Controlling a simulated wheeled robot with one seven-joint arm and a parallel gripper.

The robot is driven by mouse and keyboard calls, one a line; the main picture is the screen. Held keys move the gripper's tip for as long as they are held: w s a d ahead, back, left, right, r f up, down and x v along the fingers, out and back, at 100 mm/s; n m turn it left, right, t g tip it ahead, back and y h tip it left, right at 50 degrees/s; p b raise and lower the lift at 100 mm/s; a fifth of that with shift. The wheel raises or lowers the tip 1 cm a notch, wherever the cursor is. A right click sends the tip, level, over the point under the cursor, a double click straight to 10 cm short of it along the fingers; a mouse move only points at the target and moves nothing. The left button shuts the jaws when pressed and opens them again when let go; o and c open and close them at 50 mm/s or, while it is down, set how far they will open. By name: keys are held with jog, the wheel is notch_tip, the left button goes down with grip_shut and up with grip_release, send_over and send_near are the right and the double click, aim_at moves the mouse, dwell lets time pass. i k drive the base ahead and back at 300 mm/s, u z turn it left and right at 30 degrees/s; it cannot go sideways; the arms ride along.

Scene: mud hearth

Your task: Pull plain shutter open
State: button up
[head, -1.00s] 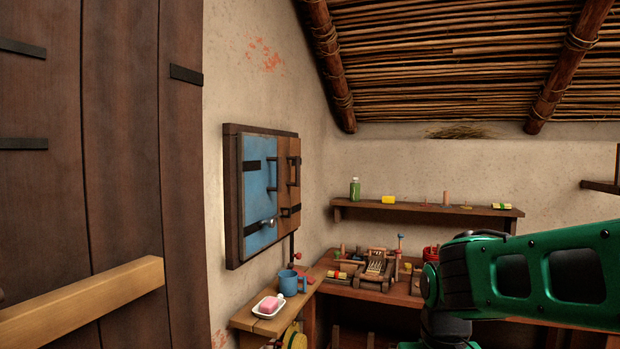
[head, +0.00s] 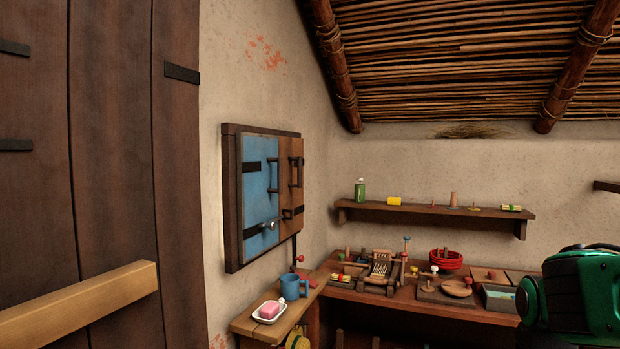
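A small wall window frame (head: 232,200) on the left wall holds two closed leaves. The left leaf is a blue shutter (head: 257,188) with black straps, a dark bar handle and a pale knob-like fitting low down. The right leaf is a plain brown wood shutter (head: 289,170) with a dark handle (head: 296,172) and a dark latch piece lower down. Both leaves look flush in the frame. My green arm shows at the lower right edge, well away from the window. My gripper is outside the picture.
A plank door (head: 110,130) with a pale wooden bar (head: 75,302) fills the left. Below the window, a ledge (head: 262,322) bears a blue mug (head: 293,286) and pink soap (head: 269,309) on a white dish. A workbench (head: 400,298) with several toys and a wall shelf (head: 430,214) stand behind.

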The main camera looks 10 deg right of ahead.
aim_at(292, 204)
jog(key=z, duration=0.05)
jog(key=i, duration=1)
jog(key=u, duration=0.05)
